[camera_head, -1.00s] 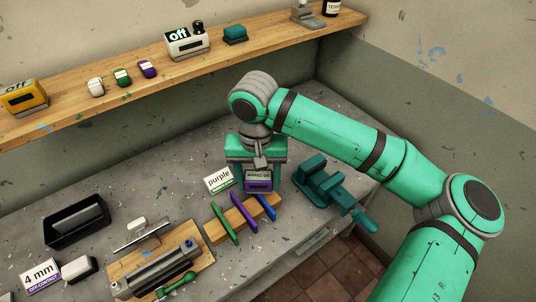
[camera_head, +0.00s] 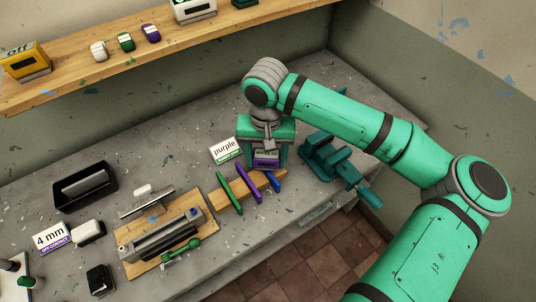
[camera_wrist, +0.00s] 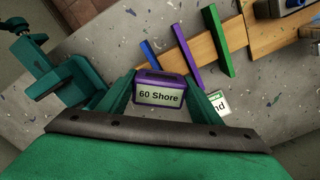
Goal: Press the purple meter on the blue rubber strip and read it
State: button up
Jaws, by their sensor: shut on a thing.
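My gripper (camera_wrist: 163,88) is shut on the purple meter (camera_wrist: 160,90), whose display reads "60 Shore" in the wrist view. In the head view the purple meter (camera_head: 266,160) is low between my fingers, close to the far end of the blue rubber strip (camera_head: 274,181). The blue strip (camera_wrist: 150,54) lies across a wooden block beside purple and green strips. The meter's underside is hidden, so I cannot tell whether it touches the blue strip.
A teal vise (camera_head: 332,160) is close on the right. The purple strip (camera_head: 249,184) and green strip (camera_head: 230,190) lie left of the blue one. A black tray (camera_head: 85,188) is far left.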

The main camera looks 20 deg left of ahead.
aim_at(266, 156)
jog(key=shift+s+a, duration=0.1)
jog(key=shift+f, duration=0.55)
dwell(0.8)
dwell(0.6)
jog(key=shift+r, duration=3.55)
